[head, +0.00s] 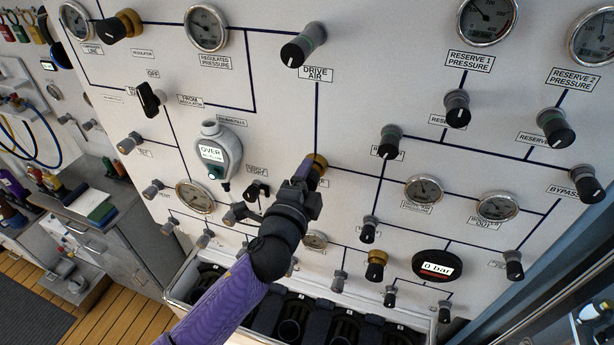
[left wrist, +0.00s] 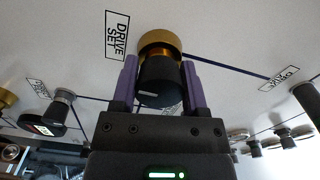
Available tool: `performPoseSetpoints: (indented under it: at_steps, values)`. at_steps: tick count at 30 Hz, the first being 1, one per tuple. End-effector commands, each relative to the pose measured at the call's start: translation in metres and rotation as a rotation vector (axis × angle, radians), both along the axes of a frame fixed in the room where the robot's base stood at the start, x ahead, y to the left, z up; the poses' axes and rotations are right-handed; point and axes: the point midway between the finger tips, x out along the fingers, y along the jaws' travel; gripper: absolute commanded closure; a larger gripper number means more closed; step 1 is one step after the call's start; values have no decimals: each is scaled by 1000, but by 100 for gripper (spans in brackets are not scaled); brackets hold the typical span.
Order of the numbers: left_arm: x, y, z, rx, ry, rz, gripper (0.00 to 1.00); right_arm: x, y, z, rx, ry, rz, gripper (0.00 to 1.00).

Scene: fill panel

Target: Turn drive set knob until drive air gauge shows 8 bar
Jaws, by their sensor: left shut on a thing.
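The drive set knob (left wrist: 158,80) is a black cylinder with a white mark on a brass collar, beside the DRIVE SET label (left wrist: 116,36) in the left wrist view. In the head view its brass collar (head: 320,161) shows at the panel's middle, mostly hidden by my gripper. My left gripper (left wrist: 160,88) is shut on the knob, one purple finger on each side; it also shows in the head view (head: 309,175). The DRIVE AIR label (head: 316,74) is below a black-ended valve knob (head: 300,48). I cannot make out a drive air gauge or its reading. My right gripper is not in view.
Other valve knobs stick out around my arm, such as a black one (head: 388,140) to the right. A display (head: 437,266) reads 0 bar. An open box with dark cylinders (head: 290,330) stands below the panel.

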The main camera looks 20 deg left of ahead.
Motion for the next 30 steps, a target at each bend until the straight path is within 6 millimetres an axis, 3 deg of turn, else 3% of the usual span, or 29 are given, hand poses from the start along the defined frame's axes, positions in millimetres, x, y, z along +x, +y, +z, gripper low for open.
performPoseSetpoints:
  at_steps: [14, 15, 18, 19, 26, 30]
  values:
    - [0, 0, -1, 11, 1, 0, 100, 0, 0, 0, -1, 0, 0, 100]
    - [0, 0, -1, 11, 1, 0, 35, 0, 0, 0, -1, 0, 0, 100]
    - [0, 0, 0, 10, 1, 0, 14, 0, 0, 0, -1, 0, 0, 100]
    - [0, 0, 0, 10, 1, 0, 8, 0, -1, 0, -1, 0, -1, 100]
    - [-1, 0, 0, 10, 1, 0, 8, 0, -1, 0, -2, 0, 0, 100]
    - [-17, 0, -2, 10, 1, -1, 8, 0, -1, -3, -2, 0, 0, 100]
